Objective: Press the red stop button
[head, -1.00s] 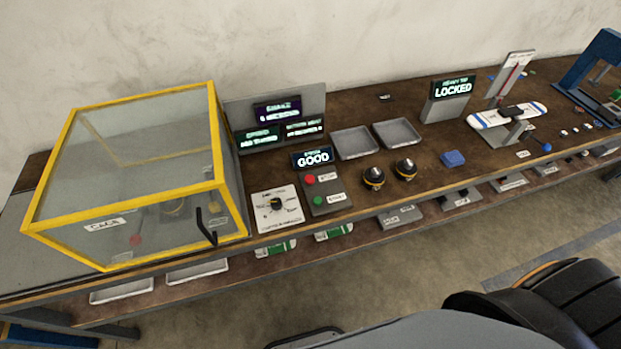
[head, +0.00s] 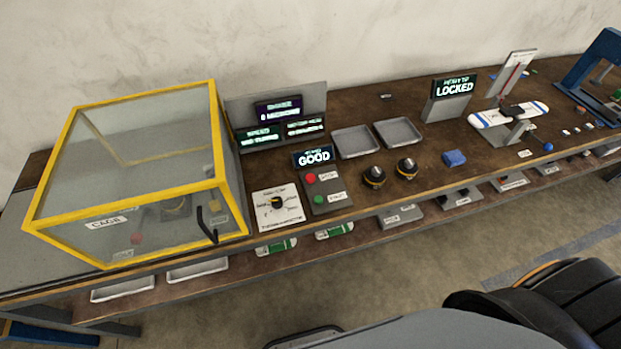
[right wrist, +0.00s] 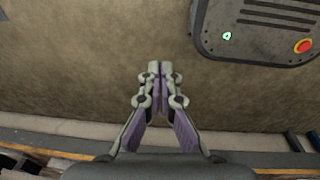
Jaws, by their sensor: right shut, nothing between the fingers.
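A red button (head: 310,178) labelled as stop sits on a dark grey control box (head: 327,192) on the bench in the head view. A green button (head: 318,199) is just below it on the same box. In the right wrist view my right gripper (right wrist: 159,66) is shut and empty over bare floor, away from the control box. Neither gripper shows in the head view, where only part of my arm is at the lower right. The left gripper is out of sight.
A yellow-framed clear cage (head: 130,170) stands left of a dial panel (head: 278,205). Open floor lies before the bench.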

